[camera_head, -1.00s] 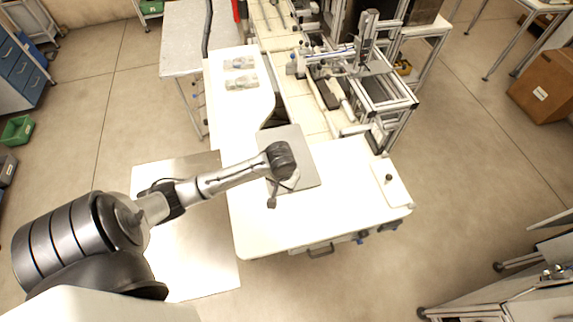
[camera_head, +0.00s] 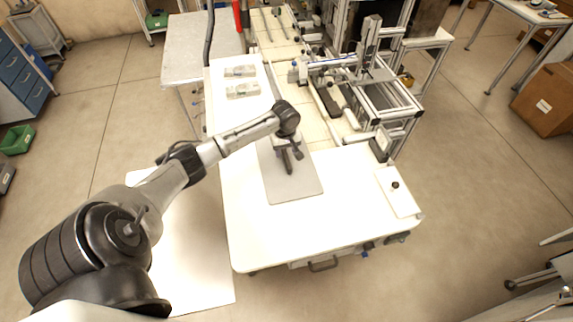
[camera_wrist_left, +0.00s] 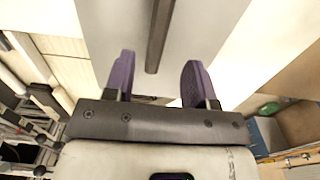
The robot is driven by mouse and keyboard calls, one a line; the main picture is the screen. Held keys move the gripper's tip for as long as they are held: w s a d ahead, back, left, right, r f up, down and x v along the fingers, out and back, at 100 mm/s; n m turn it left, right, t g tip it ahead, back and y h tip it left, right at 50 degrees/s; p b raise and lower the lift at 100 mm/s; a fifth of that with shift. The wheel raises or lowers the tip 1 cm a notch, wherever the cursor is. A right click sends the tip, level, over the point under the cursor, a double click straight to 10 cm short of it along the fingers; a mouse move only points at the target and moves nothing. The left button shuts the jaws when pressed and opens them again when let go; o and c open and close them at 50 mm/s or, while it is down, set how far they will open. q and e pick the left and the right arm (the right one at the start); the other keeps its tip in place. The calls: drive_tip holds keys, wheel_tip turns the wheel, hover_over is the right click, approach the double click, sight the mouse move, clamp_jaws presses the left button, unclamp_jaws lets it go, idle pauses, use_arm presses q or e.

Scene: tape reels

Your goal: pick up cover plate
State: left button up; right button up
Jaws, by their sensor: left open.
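A flat grey plate (camera_head: 296,188), which looks like the cover plate, lies on the white table. My left gripper (camera_head: 291,160) is over the far part of this plate, fingers pointing down, and the arm hides some of it. In the left wrist view my two dark purple fingers (camera_wrist_left: 153,80) are apart with nothing held between them. A dark narrow bar (camera_wrist_left: 159,38) lies ahead of the gap between them, against the grey plate (camera_wrist_left: 205,28); whether it is fixed to the plate I cannot tell. My right gripper is not in view.
The white table (camera_head: 265,235) has free room at its front. A small white plate with a black knob (camera_head: 398,192) lies at its right edge. Clear packages (camera_head: 241,82) lie at the back left. A metal-framed machine (camera_head: 375,95) stands behind on the right.

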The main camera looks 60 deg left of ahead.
sight(286, 158)
use_arm(q)
drive_tip(key=shift+w+f, duration=0.2)
drive_tip(key=shift+f, duration=2.8)
drive_tip(key=shift+c, duration=0.5)
clamp_jaws()
